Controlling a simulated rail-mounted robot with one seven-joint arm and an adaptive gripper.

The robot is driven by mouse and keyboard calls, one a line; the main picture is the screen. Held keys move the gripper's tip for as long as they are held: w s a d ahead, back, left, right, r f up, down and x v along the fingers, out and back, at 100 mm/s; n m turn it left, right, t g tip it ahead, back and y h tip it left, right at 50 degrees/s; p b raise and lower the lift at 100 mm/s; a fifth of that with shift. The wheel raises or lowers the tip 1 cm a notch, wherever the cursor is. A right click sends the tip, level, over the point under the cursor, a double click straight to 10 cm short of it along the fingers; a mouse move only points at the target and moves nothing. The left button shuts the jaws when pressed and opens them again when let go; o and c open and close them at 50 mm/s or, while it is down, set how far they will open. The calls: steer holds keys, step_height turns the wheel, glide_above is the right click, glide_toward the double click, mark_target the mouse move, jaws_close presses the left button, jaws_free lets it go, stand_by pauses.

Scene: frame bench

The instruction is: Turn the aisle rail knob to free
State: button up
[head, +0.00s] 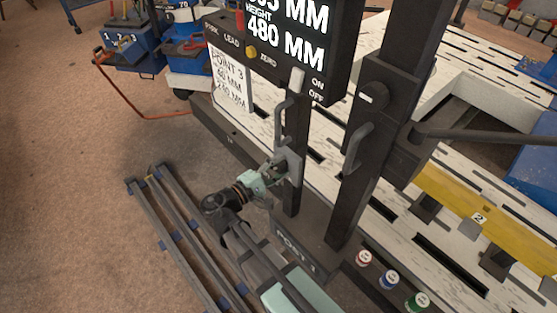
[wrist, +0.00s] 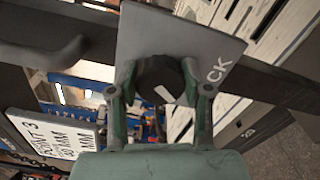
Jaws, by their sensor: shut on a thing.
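The aisle rail knob (wrist: 160,75) is a dark round knob on a grey plate (wrist: 178,32), seen in the wrist view. White letters ending in "CK" show at the plate's right; the rest of the word is hidden. My gripper (wrist: 160,82) has its two green fingers on either side of the knob, shut on it. In the head view my gripper (head: 279,172) reaches the small grey plate (head: 293,163) on the dark upright post. The knob itself is mostly hidden there by the fingers. I cannot tell which setting the knob points to.
A display box (head: 290,42) reading 480 MM sits above on the post, with a white paper sign (head: 231,80) beside it. A second dark post (head: 370,150) with a handle stands to the right. Red, blue and green cans (head: 389,279) are at lower right.

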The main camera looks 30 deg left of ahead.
steer(key=n+p, duration=0.4)
steer(key=shift+w+r+p, duration=0.1)
steer(key=shift+r+p, duration=0.2)
steer(key=shift+r, duration=0.05)
steer(key=shift+a+f+n+p, duration=0.1)
steer(key=shift+f+n+p, duration=0.05)
steer(key=shift+n+p, duration=1.4)
steer(key=shift+n, duration=0.25)
steer(key=o, duration=1.2)
steer(key=shift+c, duration=0.2)
steer(key=v, duration=1.2)
steer(key=shift+f, duration=0.1)
